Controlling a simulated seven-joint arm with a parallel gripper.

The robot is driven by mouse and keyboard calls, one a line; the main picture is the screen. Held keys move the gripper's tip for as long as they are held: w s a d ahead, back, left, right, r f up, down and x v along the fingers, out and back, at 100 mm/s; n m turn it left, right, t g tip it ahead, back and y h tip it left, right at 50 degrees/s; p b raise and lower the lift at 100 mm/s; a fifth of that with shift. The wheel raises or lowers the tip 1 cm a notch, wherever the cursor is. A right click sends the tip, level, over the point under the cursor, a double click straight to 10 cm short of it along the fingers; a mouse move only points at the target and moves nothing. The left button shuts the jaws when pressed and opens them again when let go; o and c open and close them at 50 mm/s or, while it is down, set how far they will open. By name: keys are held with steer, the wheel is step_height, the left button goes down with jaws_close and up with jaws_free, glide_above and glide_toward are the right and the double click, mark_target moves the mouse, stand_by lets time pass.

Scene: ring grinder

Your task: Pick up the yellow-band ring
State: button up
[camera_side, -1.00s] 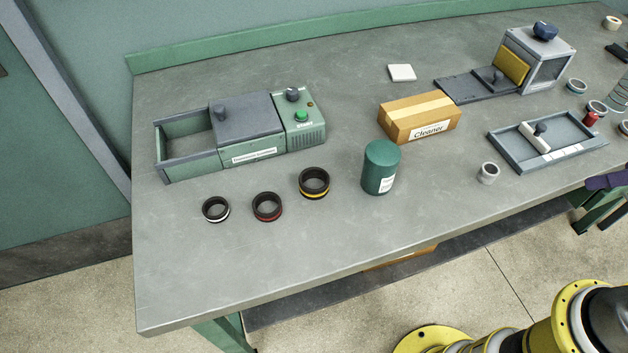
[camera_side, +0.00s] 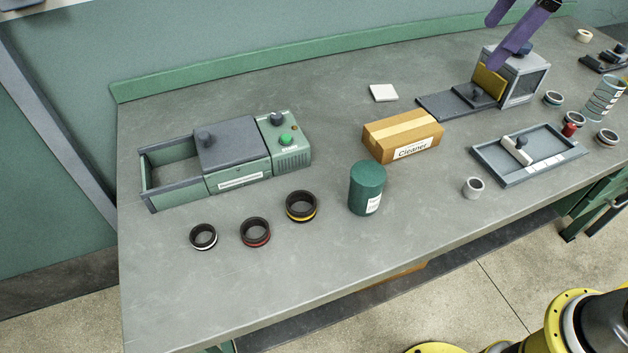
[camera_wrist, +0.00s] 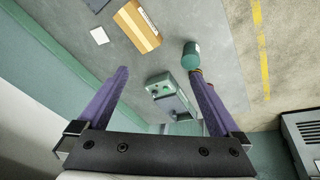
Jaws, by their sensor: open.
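The yellow-band ring (camera_side: 301,206) is a dark ring with a yellow stripe, lying flat on the grey bench in the side view. It is the rightmost of three dark rings, left of the green canister. My gripper (camera_side: 498,38) shows as purple fingers at the top right of the side view, raised above the bench near the grey box and far from the ring. In the wrist view my gripper (camera_wrist: 163,88) has its two purple fingers spread wide with nothing between them. The right finger mostly hides the rings there.
A red-band ring (camera_side: 255,232) and a white-band ring (camera_side: 203,236) lie left of it. The green canister (camera_side: 367,188) stands close on its right. The green grinder machine (camera_side: 230,158) is behind, and the Cleaner box (camera_side: 403,136) is to the right. The bench front is clear.

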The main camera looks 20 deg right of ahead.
steer(key=w+a+f+n+g, duration=0.1)
steer(key=w+a+f+n, duration=0.25)
steer(key=w+a, duration=0.55)
steer(key=n+g+h, duration=0.1)
steer(key=n+g, duration=0.2)
glide_above(301, 211)
step_height(301, 211, down, 22)
steer(key=shift+a+r, duration=0.1)
steer(key=shift+a, duration=0.05)
steer(key=shift+f, duration=3.2)
steer(key=c, duration=1.6)
